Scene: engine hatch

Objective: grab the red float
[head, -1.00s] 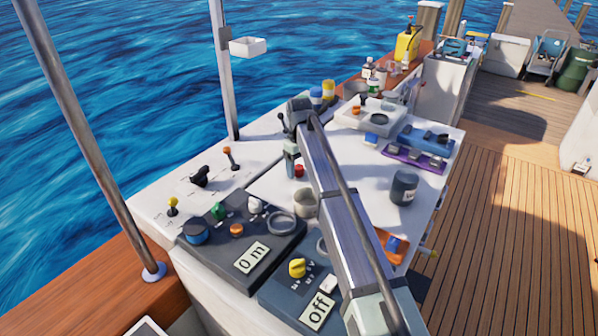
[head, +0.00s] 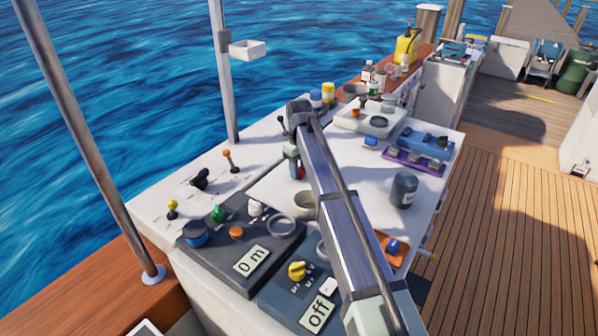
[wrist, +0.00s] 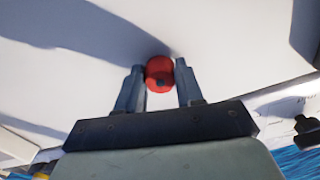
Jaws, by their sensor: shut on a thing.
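The red float (wrist: 159,74) is a small round red thing with a dark spot at its middle. In the wrist view it sits between the two fingertips of my gripper (wrist: 160,82), which is shut on it. In the head view only a sliver of the red float (head: 300,171) shows beside my gripper (head: 296,172), low over the white top. My arm hides most of it there. I cannot tell whether the float still touches the surface.
A dark jar (head: 403,190) is to the right. A grey panel with knobs (head: 250,262) lies at the front left. A purple tray (head: 415,163) and a white tray (head: 372,121) are behind. White surface is clear around the float.

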